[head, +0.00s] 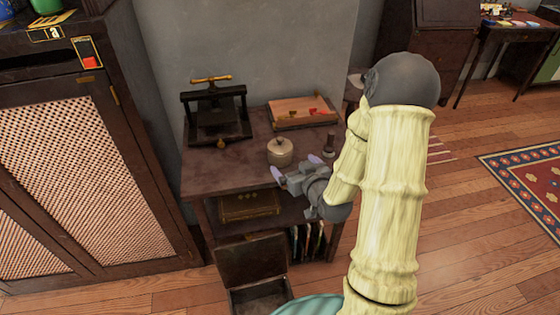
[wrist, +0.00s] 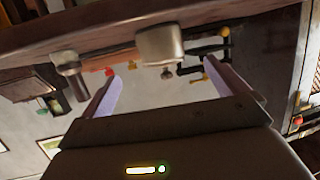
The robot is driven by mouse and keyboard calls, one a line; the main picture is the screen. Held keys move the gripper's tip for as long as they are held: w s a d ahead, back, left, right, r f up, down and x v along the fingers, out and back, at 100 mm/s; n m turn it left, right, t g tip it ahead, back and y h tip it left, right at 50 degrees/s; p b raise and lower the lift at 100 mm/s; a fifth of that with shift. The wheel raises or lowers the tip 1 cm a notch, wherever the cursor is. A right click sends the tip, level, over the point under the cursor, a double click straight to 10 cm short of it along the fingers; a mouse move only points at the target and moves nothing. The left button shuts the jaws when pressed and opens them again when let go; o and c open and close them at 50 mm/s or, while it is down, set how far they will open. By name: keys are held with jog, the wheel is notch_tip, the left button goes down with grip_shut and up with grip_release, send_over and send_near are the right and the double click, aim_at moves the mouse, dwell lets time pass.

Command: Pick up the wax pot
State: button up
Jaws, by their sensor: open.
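The wax pot appears to be the small cream lidded pot (head: 280,154) with a knob on top, upright on the dark side table (head: 215,178). My gripper (head: 295,165) is open and empty at the table's front side, just in front of the pot and apart from it. In the wrist view, which is upside down, the pot (wrist: 160,46) lies ahead between the two pale fingers of my gripper (wrist: 162,72). No part of it is seen between the pads.
A dark seal-like tool (head: 329,146) stands to the pot's right. A black press (head: 217,115) stands behind left, and a wooden tray (head: 290,105) with red items behind. An open dark box (head: 250,262) is below the table front.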

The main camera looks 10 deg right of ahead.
aim_at(286, 157)
jog(key=shift+w+a+f+b, duration=0.1)
jog(key=shift+w+f+b, duration=0.3)
jog(key=shift+b, duration=0.3)
jog(key=x, duration=0.4)
jog(key=shift+w+a+r, duration=0.1)
jog(key=shift+w+r, duration=0.05)
jog(key=shift+w, duration=0.25)
jog(key=x, duration=0.5)
jog(key=shift+a, duration=0.1)
jog(key=shift+c, duration=0.5)
